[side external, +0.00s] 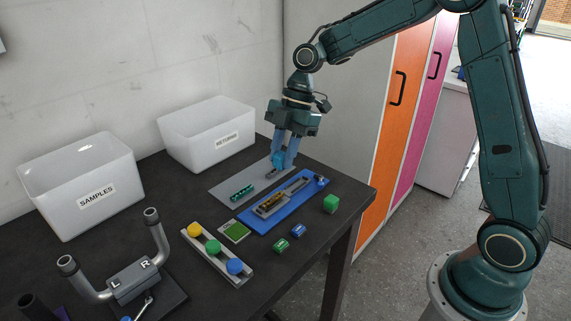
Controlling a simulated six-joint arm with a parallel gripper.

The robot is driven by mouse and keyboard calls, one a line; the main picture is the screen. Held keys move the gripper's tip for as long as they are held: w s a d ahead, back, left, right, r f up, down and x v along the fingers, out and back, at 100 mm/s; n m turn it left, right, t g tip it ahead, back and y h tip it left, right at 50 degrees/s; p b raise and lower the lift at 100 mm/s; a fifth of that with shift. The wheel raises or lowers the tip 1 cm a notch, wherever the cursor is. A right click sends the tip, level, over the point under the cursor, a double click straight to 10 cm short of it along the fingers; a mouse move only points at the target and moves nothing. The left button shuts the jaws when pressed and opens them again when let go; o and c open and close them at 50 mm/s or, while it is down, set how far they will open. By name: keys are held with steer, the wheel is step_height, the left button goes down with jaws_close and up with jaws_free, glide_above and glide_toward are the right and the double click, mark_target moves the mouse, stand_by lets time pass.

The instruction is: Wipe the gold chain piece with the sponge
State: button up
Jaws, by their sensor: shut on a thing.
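The gold chain piece (271,203) lies in a grey holder on a blue mat (256,221), near the right side of the dark table. My gripper (283,160) is behind it, low over the far end of a grey mat (226,189). Its light blue fingers point down and are shut on a small bright blue thing (278,160), mostly hidden between them. I cannot tell for sure whether this is the sponge. A green cube (331,204) stands on the table right of the blue mat. My gripper is apart from the gold piece.
A green chain piece (241,192) lies on the grey mat. A green square pad (234,232), a strip with coloured knobs (215,256) and small green and blue parts (299,231) are in front. White bins (83,187) stand at the back, one marked SAMPLES.

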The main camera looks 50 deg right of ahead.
mark_target(263, 205)
steer(key=shift+w+a+f, duration=0.4)
steer(key=shift+w+f, duration=0.15)
steer(key=shift+f, duration=1.15)
steer(key=shift+w+a+f, duration=0.45)
steer(key=shift+w+f, duration=0.1)
steer(key=shift+f, duration=1.1)
steer(key=shift+w+a+f, duration=0.4)
steer(key=shift+w+f, duration=0.15)
steer(key=shift+f, duration=1.15)
steer(key=shift+d+f, duration=0.45)
steer(key=shift+f, duration=0.1)
steer(key=shift+d+f, duration=0.1)
steer(key=shift+d, duration=2.4)
steer(key=a, duration=0.5)
steer(key=shift+a, duration=0.5)
step_height(263, 205, up, 8)
